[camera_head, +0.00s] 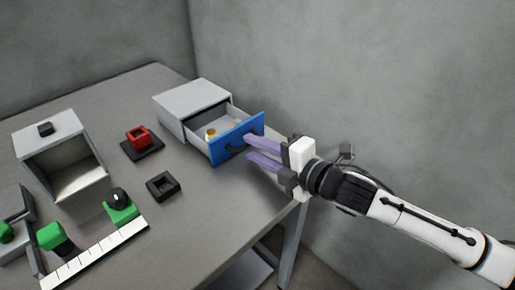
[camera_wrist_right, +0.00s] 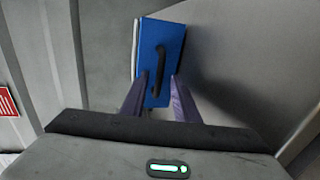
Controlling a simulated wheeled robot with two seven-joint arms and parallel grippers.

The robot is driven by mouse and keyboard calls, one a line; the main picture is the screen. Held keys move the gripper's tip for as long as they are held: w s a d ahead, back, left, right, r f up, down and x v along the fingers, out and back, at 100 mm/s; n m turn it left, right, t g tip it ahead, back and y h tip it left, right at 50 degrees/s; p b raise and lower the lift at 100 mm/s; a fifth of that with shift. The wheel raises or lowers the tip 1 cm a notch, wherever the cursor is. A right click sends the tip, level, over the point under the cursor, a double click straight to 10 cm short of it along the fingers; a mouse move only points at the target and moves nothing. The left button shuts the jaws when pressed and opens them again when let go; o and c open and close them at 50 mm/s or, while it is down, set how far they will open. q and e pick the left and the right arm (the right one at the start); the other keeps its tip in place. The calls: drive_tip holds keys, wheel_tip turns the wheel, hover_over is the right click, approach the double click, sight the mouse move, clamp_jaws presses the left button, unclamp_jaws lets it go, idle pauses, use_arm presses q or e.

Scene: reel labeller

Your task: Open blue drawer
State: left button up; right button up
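The blue drawer (camera_head: 237,138) stands pulled out of its grey cabinet (camera_head: 192,103) at the back right of the table. Its inside shows, with a small yellowish item (camera_head: 211,133) and a pale item in it. My right gripper (camera_head: 252,146) is at the drawer's blue front, its two purple fingers apart near the dark handle. In the right wrist view the blue front (camera_wrist_right: 173,62) and black handle (camera_wrist_right: 159,72) lie ahead, between and beyond the open fingers (camera_wrist_right: 160,92). I cannot tell whether a finger touches the handle. My left gripper is not in view.
A red square part (camera_head: 138,137) on a black base and a black square frame (camera_head: 163,186) sit left of the drawer. An open grey box (camera_head: 50,128), green parts (camera_head: 121,212) and a white strip (camera_head: 95,256) stand further left. The table's right edge is clear.

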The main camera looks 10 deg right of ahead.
drive_tip(key=v, duration=0.9)
drive_tip(key=shift+s+d+b, duration=0.1)
drive_tip(key=shift+b, duration=0.2)
drive_tip(key=shift+s+d+r, duration=0.25)
drive_tip(key=shift+s, duration=0.2)
